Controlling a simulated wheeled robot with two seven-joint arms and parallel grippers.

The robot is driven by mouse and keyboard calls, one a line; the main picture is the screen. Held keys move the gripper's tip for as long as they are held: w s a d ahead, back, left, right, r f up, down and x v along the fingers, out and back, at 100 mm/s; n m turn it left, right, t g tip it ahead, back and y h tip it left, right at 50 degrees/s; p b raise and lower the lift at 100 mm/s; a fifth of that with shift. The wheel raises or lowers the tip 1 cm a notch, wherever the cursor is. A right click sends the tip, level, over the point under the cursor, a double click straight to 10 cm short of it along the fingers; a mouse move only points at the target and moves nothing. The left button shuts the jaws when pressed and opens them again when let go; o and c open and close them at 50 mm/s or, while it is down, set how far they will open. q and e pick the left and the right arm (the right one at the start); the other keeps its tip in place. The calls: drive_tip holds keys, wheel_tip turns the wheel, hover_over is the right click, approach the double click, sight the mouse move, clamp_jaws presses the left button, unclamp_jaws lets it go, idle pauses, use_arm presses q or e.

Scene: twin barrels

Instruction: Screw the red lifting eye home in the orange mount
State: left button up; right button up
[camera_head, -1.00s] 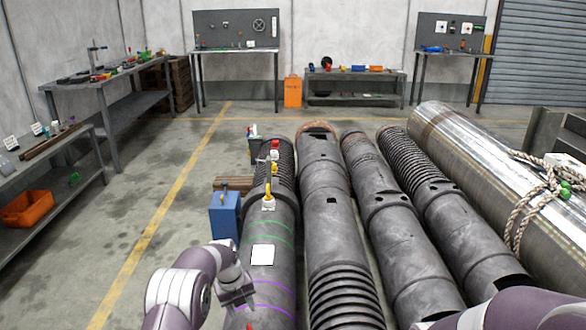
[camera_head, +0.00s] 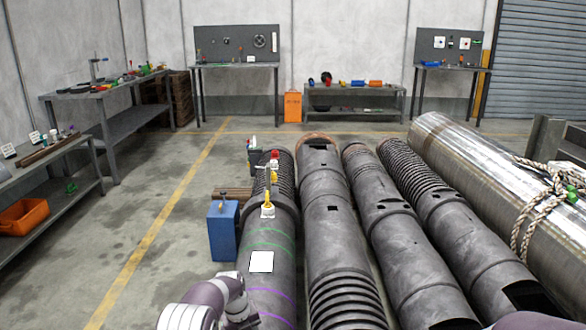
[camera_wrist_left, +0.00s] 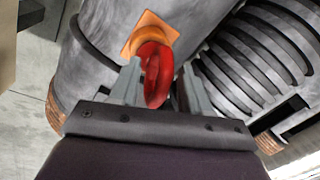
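The red lifting eye (camera_wrist_left: 156,76) stands in the orange mount (camera_wrist_left: 150,33) on a grey barrel (camera_wrist_left: 95,50) in the left wrist view. My left gripper (camera_wrist_left: 160,68) has one finger on each side of the eye. I cannot tell whether both fingers touch it, and the eye's lower end is hidden in the mount. In the head view my left arm (camera_head: 210,305) reaches in at the bottom, over the near end of the leftmost barrel (camera_head: 270,240). The gripper, eye and mount do not show there. My right gripper is out of view.
Fittings with yellow parts (camera_head: 268,208) and a red-topped one (camera_head: 274,158) stand along the leftmost barrel, beyond a white patch (camera_head: 261,262). A blue box (camera_head: 222,230) stands beside it. In the wrist view a ribbed barrel (camera_wrist_left: 260,60) lies close on the right. The floor left is clear.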

use_arm(q)
clamp_jaws()
drive_tip(key=shift+o, duration=0.9)
unclamp_jaws()
drive_tip(key=shift+r, duration=0.1)
wheel_tip(320, 180, up, 10)
drive_tip(key=p, duration=0.6)
drive_tip(key=shift+r, duration=0.25)
drive_tip(key=shift+f, duration=0.1)
